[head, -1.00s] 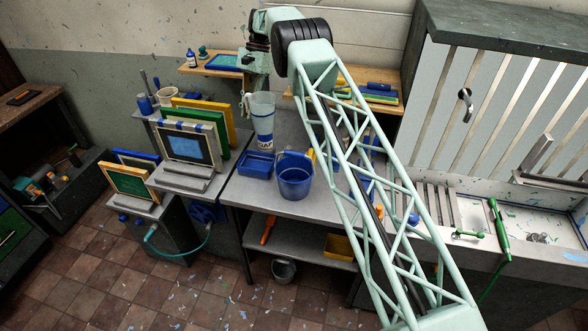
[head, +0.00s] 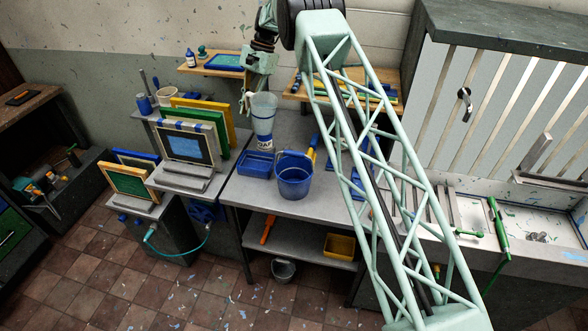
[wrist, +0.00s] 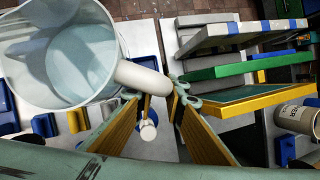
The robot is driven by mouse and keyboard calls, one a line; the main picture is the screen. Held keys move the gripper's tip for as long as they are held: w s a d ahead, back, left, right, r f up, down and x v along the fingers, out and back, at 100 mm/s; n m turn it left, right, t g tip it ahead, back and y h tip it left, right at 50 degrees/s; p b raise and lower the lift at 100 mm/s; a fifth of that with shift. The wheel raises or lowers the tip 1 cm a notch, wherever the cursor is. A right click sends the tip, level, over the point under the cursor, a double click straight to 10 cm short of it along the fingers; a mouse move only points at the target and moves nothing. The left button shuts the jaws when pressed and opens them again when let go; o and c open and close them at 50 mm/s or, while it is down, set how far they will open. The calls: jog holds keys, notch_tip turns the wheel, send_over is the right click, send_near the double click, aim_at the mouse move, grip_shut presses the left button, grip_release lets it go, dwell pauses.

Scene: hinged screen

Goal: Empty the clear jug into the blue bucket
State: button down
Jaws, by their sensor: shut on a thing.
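My gripper (head: 247,101) is at the jug's left side. Its fingers (wrist: 155,108) are shut on the pale jug handle (wrist: 143,78).
A blue tray (head: 256,164) lies left of the bucket. Framed screens (head: 187,148) stand left on a lower stand. Wall shelves (head: 215,66) are behind the jug. A sink (head: 530,222) is at the right. My lattice arm crosses over the bench right of the bucket.

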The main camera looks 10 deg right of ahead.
jog(key=shift+s+r+t, duration=0.1)
jog(key=shift+r+t, duration=0.2)
jog(key=shift+r, duration=0.05)
jog(key=shift+s+d+n+t+y, duration=0.25)
jog(key=shift+s+n+t+y, duration=0.05)
jog(key=shift+t+y, duration=0.35)
jog(key=s+t+y, duration=0.1)
jog(key=s+d+t+y, duration=0.1)
jog(key=shift+s+d+f+n+t, duration=0.15)
jog(key=shift+d+f+n+t, duration=0.1)
jog(key=shift+f+n+t, duration=0.1)
dwell(0.4)
jog(key=shift+s+d+r+t+y, duration=0.25)
jog(key=shift+s+r+t+y, duration=0.15)
jog(key=shift+r+t, duration=0.25)
dwell(2.9)
jog(key=shift+s+d+r+n+t+y+b, duration=0.15)
jog(key=shift+s+r+n+t+y+b, duration=0.25)
jog(key=shift+b, duration=1.55)
dwell(0.5)
